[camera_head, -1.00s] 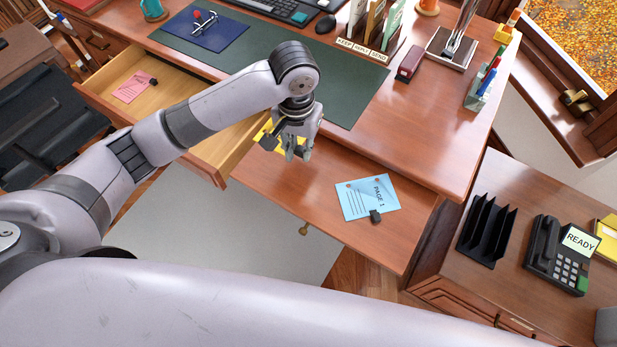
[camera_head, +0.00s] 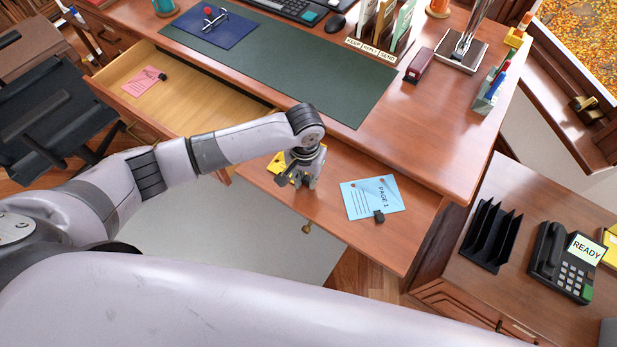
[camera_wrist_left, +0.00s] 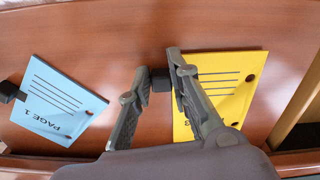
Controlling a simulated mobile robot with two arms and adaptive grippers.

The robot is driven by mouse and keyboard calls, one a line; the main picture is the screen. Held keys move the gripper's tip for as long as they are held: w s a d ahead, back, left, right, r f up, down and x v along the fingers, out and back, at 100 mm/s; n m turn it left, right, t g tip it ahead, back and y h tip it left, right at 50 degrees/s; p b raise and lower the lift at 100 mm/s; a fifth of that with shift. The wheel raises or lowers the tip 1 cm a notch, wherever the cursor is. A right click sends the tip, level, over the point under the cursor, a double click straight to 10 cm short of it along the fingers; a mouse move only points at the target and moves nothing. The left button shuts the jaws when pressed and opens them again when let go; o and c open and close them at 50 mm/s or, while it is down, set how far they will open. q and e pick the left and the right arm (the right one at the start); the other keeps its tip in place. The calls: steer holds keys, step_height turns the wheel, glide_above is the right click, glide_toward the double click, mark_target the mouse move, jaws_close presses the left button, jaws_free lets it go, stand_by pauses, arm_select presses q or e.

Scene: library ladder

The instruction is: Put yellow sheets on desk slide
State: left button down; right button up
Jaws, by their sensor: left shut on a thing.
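The yellow sheets (camera_head: 279,164) are over the left part of the desk slide (camera_head: 328,205), partly hidden by my left gripper (camera_head: 299,184). In the left wrist view the yellow sheets (camera_wrist_left: 225,85) look flat against the wood, with dark lines and two holes. A black clip (camera_wrist_left: 160,80) is at their edge, between the fingertips of my left gripper (camera_wrist_left: 160,72), which is shut on it. I cannot tell whether the sheets fully touch the slide. A blue sheet (camera_head: 370,198) marked PAGE 1, with a black clip, lies to the right on the slide. My right gripper is not in view.
An open drawer (camera_head: 195,100) holding a pink sheet (camera_head: 143,81) is left of the slide. A black file rack (camera_head: 489,235) and a phone (camera_head: 560,262) stand on the right cabinet. Bare slide separates the blue and yellow sheets.

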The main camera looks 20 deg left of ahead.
arm_select(q)
steer(key=shift+f, duration=0.15)
steer(key=c, duration=1.5)
jaws_free()
steer(key=shift+o, duration=0.2)
step_height(320, 180, up, 12)
steer(key=shift+r, duration=0.25)
